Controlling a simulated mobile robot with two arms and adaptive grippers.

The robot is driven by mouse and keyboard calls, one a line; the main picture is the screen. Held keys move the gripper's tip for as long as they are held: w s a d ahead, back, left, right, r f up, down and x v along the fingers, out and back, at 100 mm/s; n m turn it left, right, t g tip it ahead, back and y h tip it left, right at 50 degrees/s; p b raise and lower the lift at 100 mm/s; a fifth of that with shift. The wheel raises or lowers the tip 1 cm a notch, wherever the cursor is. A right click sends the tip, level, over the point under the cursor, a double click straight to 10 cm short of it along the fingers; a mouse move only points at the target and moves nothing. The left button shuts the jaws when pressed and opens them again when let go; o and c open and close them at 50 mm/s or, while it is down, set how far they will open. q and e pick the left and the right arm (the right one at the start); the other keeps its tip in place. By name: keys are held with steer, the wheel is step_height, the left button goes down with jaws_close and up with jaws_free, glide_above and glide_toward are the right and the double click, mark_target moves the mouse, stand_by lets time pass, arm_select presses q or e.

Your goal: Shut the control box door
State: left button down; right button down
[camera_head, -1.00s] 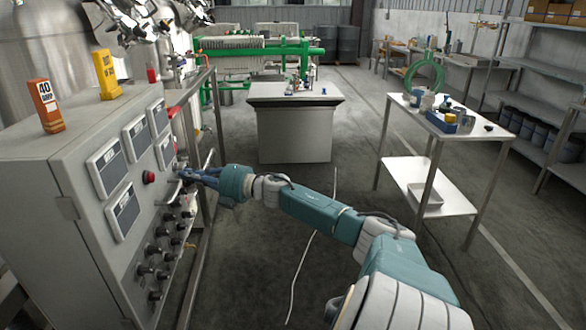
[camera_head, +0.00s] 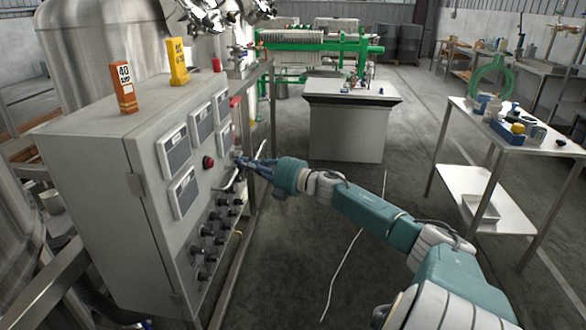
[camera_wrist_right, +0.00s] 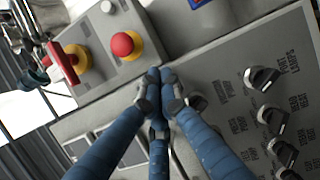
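The grey control box (camera_head: 85,165) stands at the left in the head view. Its door (camera_head: 165,235) carries dark meters, a red button and several black knobs, with a hinge on its left edge. The door looks near flush with the box; I cannot tell whether a gap remains. My right gripper (camera_head: 240,163) is at the door's far right side, beside the meters and above the knobs. In the right wrist view its blue fingers (camera_wrist_right: 158,80) converge with tips together over the panel, with no object seen between them. Whether they touch the door is unclear. My left gripper is not in view.
An orange block (camera_head: 124,90) and a yellow block (camera_head: 178,62) stand on the box top. Red buttons with yellow collars (camera_wrist_right: 125,45) lie beyond the fingers. A grey bench (camera_head: 348,130) and a side table (camera_head: 500,145) stand farther off, with open floor between.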

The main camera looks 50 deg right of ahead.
steer(key=s+d, duration=0.2)
steer(key=s, duration=0.9)
steer(key=shift+s+f, duration=0.15)
steer(key=shift+s, duration=0.15)
